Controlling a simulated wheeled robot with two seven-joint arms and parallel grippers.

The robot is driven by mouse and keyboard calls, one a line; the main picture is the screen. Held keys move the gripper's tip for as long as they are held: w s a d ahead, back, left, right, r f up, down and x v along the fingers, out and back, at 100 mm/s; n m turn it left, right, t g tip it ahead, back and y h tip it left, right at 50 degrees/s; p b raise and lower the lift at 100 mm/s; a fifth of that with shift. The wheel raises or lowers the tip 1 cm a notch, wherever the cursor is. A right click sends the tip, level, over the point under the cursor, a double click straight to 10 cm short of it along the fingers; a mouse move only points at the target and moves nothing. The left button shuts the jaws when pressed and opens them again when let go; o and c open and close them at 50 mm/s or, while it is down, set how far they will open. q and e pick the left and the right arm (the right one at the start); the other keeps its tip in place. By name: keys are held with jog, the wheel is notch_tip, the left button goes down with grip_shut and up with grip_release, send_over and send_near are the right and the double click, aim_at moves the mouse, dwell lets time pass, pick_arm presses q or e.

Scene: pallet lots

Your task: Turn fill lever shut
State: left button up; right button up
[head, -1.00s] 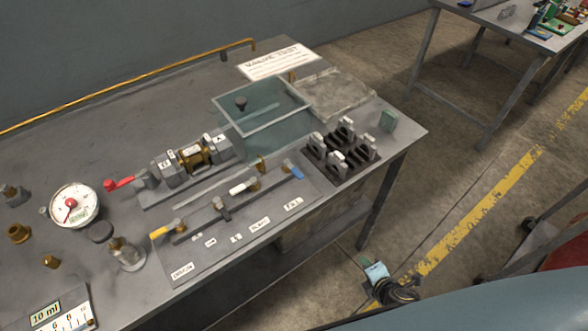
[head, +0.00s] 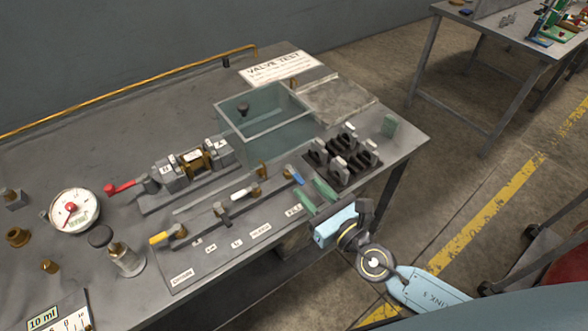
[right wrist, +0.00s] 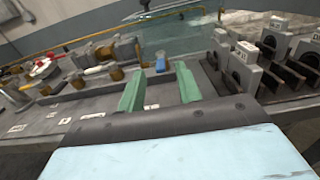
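The fill lever is the blue-handled lever (head: 293,175) at the right end of the valve row, near the rightmost label plate (head: 293,210). It also shows in the right wrist view (right wrist: 160,64). My right gripper (head: 314,194) is over the bench's front edge with its green fingers spread and nothing between them. In the right wrist view the fingers (right wrist: 160,87) point toward the blue lever, which appears in the gap between them but farther off. I see no contact. My left gripper is not in view.
A white lever (head: 240,194) and a yellow lever (head: 160,238) stand left along the same panel. A black rack of grey clamp-like parts (head: 347,177) is close to the right of my gripper. A clear tank (head: 262,125) stands behind. A gauge (head: 73,211) is at left.

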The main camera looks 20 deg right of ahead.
aim_at(294, 173)
jog(key=x, duration=0.7)
jog(key=shift+f, duration=0.1)
grip_shut()
